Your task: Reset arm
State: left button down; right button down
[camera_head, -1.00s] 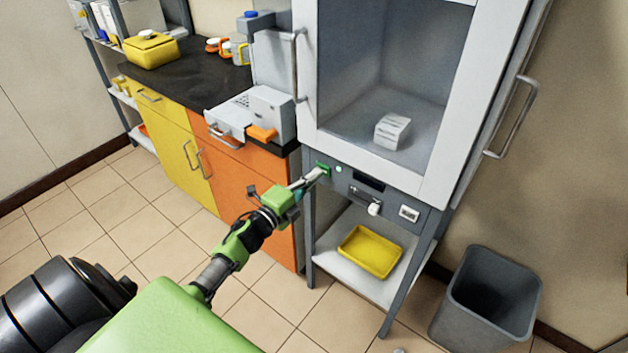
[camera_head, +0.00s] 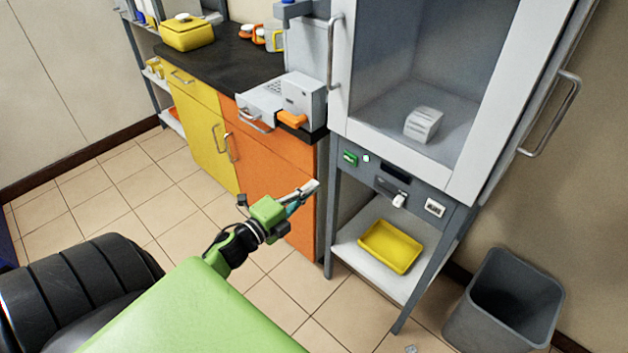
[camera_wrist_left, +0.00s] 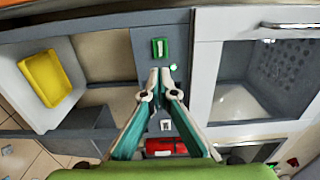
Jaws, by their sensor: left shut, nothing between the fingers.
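My left gripper (camera_head: 309,187) is shut and empty in the head view. It is in front of the orange cabinet door, apart from the fume cupboard's grey control panel (camera_head: 415,188). In the left wrist view its two fingertips (camera_wrist_left: 160,72) meet just short of the panel's green switch (camera_wrist_left: 160,48). The green switch also shows in the head view (camera_head: 350,159), at the left end of the panel, with a small lit button beside it. My right gripper is not in either view.
A yellow tray (camera_head: 391,246) sits on the shelf under the cupboard. A grey bin (camera_head: 505,300) stands on the floor to the right. A white block (camera_head: 423,125) is inside the cupboard. The dark counter (camera_head: 225,72) holds a yellow box and a grey device. Tiled floor on the left is clear.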

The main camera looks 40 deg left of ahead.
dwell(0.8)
pick_arm(q)
jog(key=s+d+f+n+g+y, duration=0.15)
jog(key=s+f+n+g, duration=0.35)
jog(key=f, duration=1.1)
jog(key=s+d+f+n+g+y, duration=0.15)
jog(key=s+f+n, duration=0.45)
jog(key=f, duration=0.9)
jog(key=s+d+f+n+g, duration=0.2)
jog(key=s+f, duration=0.4)
jog(key=s, duration=0.5)
jog(key=s+d+f+n+g+h, duration=0.1)
jog(key=s+d+f+g, duration=0.4)
jog(key=s, duration=0.6)
jog(key=s+d+f+n+g, duration=0.2)
jog(key=s+d+f, duration=0.4)
jog(key=s, duration=0.5)
notch_tip(320, 180, down, 2)
jog(key=shift+f+n+g, duration=0.2)
jog(key=shift+n+g, duration=0.1)
jog(key=shift+g, duration=0.45)
